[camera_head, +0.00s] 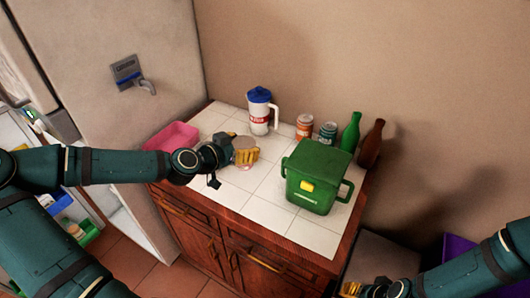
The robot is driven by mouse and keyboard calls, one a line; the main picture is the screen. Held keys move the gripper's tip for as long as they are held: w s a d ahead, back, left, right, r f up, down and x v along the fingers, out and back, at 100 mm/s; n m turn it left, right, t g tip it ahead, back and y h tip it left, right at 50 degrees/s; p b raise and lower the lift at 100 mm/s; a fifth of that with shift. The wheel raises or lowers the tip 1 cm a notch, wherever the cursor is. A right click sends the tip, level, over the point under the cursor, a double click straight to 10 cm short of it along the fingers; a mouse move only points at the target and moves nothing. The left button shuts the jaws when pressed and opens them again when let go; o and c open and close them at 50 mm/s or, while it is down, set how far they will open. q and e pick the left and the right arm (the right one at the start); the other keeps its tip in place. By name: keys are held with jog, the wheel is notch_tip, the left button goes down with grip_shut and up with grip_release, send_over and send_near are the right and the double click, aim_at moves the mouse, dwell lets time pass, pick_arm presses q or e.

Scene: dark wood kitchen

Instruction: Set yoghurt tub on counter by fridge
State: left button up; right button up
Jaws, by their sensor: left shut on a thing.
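The yoghurt tub (243,142), a small tub with a brownish top, is in my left gripper (247,156) above the counter (225,198), which has a white tiled top. The yellow fingers are shut on the tub and hide much of its side. I cannot tell whether its base touches the tiles. The fridge (155,60) stands at the counter's left side, with its interior open at the far left. My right gripper (350,290) is at the bottom edge, partly cut off, and its opening is unclear.
A pink container (173,136) lies left of my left gripper. A white jug with blue lid (260,113), two cans (304,127), a green bottle (350,132) and a brown bottle (371,145) line the back. A green lidded box (316,178) stands at right. Tiles in front are free.

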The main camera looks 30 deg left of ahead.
pick_arm(q)
jog(key=shift+w+f, duration=0.15)
jog(key=shift+f, duration=0.2)
notch_tip(320, 180, down, 5)
jog(key=shift+f+b, duration=0.1)
jog(key=shift+b, duration=0.65)
jog(key=shift+f+b, duration=0.4)
jog(key=shift+f, duration=1.55)
jog(key=shift+f, duration=0.15)
jog(key=o, duration=1.2)
jog(key=p+v, duration=0.1)
jog(key=v, duration=1.1)
jog(key=shift+p, duration=0.4)
